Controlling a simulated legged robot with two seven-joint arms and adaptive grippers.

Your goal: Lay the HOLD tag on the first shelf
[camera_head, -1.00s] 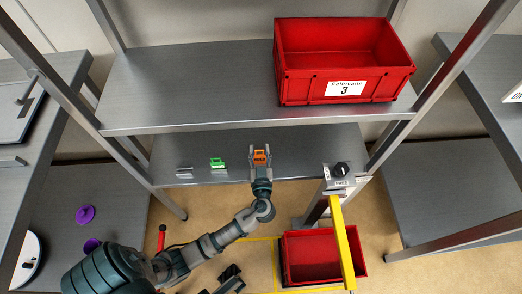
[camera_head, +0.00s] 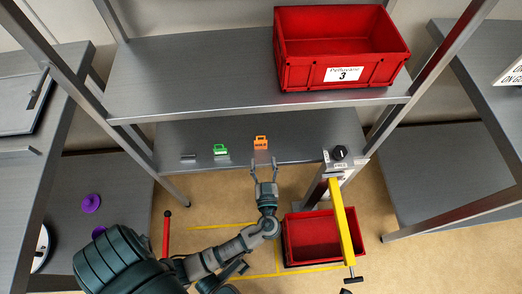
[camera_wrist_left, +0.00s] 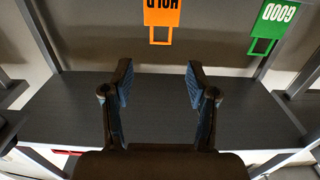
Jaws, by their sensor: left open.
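The orange HOLD tag (camera_head: 261,143) is at the lower shelf (camera_head: 315,135), right of a green tag (camera_head: 221,150). In the left wrist view, the HOLD tag (camera_wrist_left: 161,12) is at the top, its lettering upside down and its loop towards my gripper. I cannot tell whether it lies flat or stands. My left gripper (camera_head: 263,162) is open and empty, just in front of the HOLD tag and apart from it. In the wrist view, the open fingers (camera_wrist_left: 158,80) have nothing between them. My right gripper is not seen.
A red crate (camera_head: 345,75) marked 3 stands on the upper shelf above. The green GOOD tag (camera_wrist_left: 275,22) is close beside. A small grey block (camera_head: 188,158) is further left. A yellow bar (camera_head: 342,222) and black knob (camera_head: 340,152) stand right, by a floor-level red bin (camera_head: 308,240).

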